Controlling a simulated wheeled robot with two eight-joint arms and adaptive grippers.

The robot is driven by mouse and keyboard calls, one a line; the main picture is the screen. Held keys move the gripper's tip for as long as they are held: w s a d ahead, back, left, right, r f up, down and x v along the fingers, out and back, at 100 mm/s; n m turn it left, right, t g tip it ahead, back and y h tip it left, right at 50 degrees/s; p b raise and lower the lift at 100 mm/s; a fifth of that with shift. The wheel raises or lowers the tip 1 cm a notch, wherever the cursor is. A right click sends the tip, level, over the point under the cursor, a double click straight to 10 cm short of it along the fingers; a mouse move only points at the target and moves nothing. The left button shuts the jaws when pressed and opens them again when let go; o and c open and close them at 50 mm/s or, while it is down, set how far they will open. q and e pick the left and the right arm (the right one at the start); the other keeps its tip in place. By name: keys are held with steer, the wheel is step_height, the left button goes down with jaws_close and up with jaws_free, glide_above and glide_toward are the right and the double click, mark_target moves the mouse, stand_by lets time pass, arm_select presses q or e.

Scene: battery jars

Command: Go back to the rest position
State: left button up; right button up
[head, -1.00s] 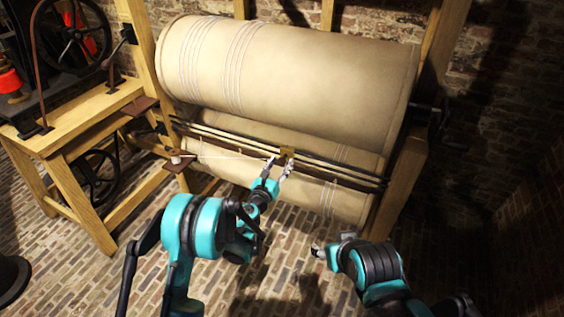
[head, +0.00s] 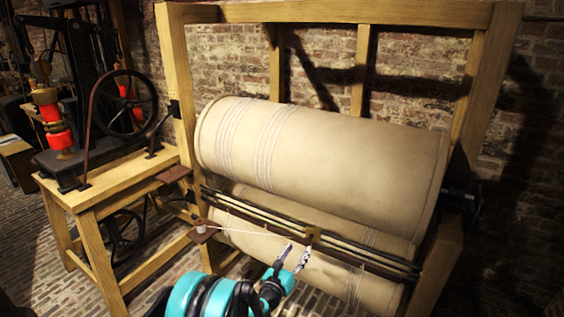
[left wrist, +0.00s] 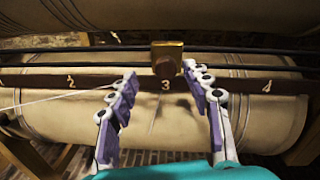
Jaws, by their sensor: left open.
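My left gripper (head: 295,256) is open in front of the lower cloth roll, just below a small brass block (head: 313,237) on the dark rail. In the left wrist view its two purple-padded fingers (left wrist: 159,88) are spread apart, with the brass block (left wrist: 167,58) beyond the gap above the number 3. Nothing is seen between the fingers. My right gripper is out of view.
A large cloth drum (head: 320,160) hangs in a wooden frame (head: 350,12) above the rails. A wooden bench (head: 110,185) with a black wheel machine (head: 125,103) stands at left. Brick floor (head: 60,285) lies in front.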

arm_select(q)
steer(key=a+r+n+t+y, duration=0.2)
steer(key=a+r+n+y, duration=0.4)
steer(key=a+r+n, duration=0.65)
steer(key=s+a+r+n+g+y, duration=0.2)
steer(key=s+a+r+n+y, duration=0.15)
steer(key=s+a+n, duration=0.5)
steer(key=s+a+f+n+g+y, duration=0.2)
steer(key=s+a+n+g, duration=0.3)
steer(key=s+n, duration=0.45)
steer(key=s+f+n+g+h, duration=0.1)
steer(key=s+f+n, duration=0.1)
steer(key=s, duration=0.3)
steer(key=s+f+n+g, duration=0.1)
steer(key=s+f+n, duration=0.1)
steer(key=s+n, duration=0.2)
steer(key=s+d+f+n+g+h, duration=0.1)
steer(key=s+f+n, duration=0.1)
steer(key=s, duration=0.5)
steer(key=shift+s+f+n+g+h, duration=0.3)
steer(key=shift+f+n+g+h, duration=0.05)
steer(key=shift+f+n+g, duration=0.1)
